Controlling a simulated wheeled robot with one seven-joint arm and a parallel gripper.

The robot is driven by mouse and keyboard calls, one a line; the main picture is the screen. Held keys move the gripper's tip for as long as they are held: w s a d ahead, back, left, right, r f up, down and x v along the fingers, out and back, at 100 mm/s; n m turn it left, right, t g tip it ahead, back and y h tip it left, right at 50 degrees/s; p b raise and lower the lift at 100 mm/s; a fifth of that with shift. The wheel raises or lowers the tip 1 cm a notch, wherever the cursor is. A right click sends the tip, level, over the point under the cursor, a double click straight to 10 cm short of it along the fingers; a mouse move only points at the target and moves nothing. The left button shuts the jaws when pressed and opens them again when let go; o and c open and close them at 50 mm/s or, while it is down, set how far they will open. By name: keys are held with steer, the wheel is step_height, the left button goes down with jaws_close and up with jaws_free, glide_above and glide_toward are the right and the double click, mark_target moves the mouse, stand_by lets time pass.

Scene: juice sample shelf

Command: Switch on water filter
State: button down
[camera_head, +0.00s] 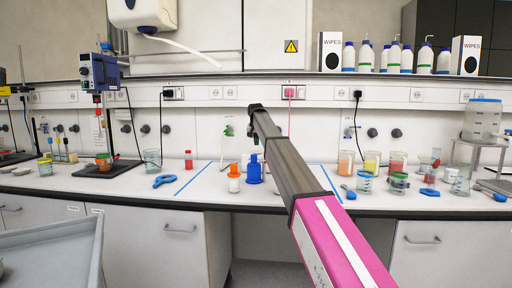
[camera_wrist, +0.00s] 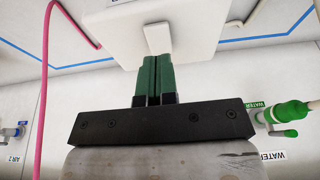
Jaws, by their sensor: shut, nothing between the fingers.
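My gripper (camera_wrist: 157,58) shows in the wrist view with its two green fingers shut together and nothing between them. The fingertips are at the lower edge of a small white tab (camera_wrist: 158,38) on a white box (camera_wrist: 110,30), which looks like the water filter. I cannot tell whether they touch the tab. The box's top is cut off by the frame. In the head view my arm reaches to the middle of the bench, and the box and fingertips cannot be made out there.
A pink cable (camera_wrist: 45,90) runs left of the box; its pink plug (camera_head: 290,92) is at the wall sockets. A green water tap (camera_wrist: 285,113) is close on the right. Blue (camera_head: 253,168) and orange (camera_head: 234,178) vessels stand on the bench (camera_head: 205,195) below my arm.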

steer(key=s+v, duration=0.1)
steer(key=v, duration=1)
steer(key=shift+s, duration=0.45)
steer(key=shift+f, duration=0.1)
